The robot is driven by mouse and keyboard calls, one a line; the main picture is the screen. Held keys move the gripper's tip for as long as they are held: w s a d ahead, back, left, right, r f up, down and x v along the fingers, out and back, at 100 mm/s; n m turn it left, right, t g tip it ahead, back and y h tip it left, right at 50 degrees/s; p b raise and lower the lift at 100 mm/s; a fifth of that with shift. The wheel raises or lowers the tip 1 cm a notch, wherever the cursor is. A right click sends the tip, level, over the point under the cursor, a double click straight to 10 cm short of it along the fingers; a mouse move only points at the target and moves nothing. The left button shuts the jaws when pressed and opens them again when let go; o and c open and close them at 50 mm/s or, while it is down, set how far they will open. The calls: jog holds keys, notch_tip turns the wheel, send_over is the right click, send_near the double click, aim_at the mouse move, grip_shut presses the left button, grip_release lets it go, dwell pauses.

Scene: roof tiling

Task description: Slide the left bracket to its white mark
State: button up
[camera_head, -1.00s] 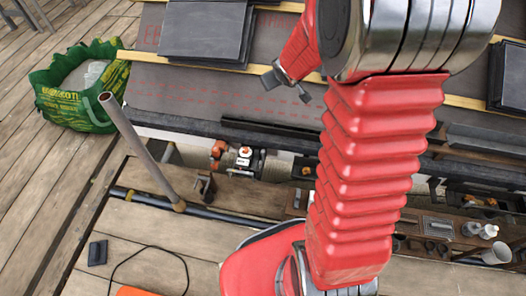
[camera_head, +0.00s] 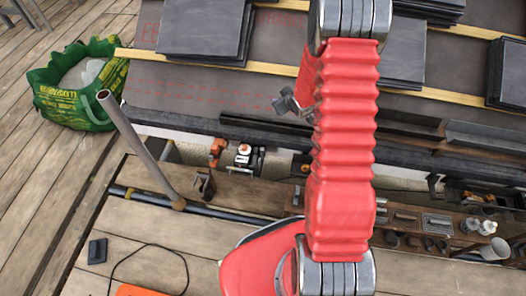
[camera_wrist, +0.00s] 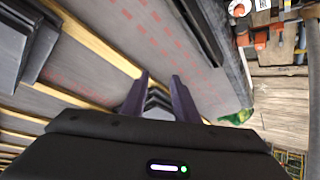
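My gripper (camera_head: 288,103) is above the roof's lower part, just up-slope of the dark gutter edge. In the wrist view my gripper (camera_wrist: 160,95) has its two dark fingers apart, with nothing held between them. A dark bracket (camera_head: 205,184) stands at the left below the eave, beside the grey pipe; it is probably the left bracket, but it is small. A second dark bracket-like piece (camera_head: 436,186) shows to the right of my arm. I cannot make out a white mark with certainty. My arm hides part of the eave.
Slate stacks (camera_head: 205,30) lie on the roof above wooden battens (camera_head: 210,62). A green bag (camera_head: 80,85) stands at the left. A leaning grey pipe (camera_head: 140,150) rises near the eave. An orange and white tool (camera_head: 243,156) and a tool tray (camera_head: 410,220) lie below the eave.

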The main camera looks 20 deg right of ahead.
jog(key=s+f+t+y, duration=0.1)
jog(key=s+f+y, duration=0.15)
jog(key=f, duration=1.35)
jog(key=t, duration=0.3)
send_near(263, 149)
jog(key=d+v, duration=0.1)
jog(key=v, duration=0.4)
jog(key=shift+w+a+r+m+y, duration=0.1)
jog(key=shift+r+m+y, duration=0.15)
jog(key=shift+y, duration=0.2)
jog(key=x, duration=1.4)
jog(key=shift+f, duration=0.3)
jog(key=shift+c, duration=0.7)
grip_shut()
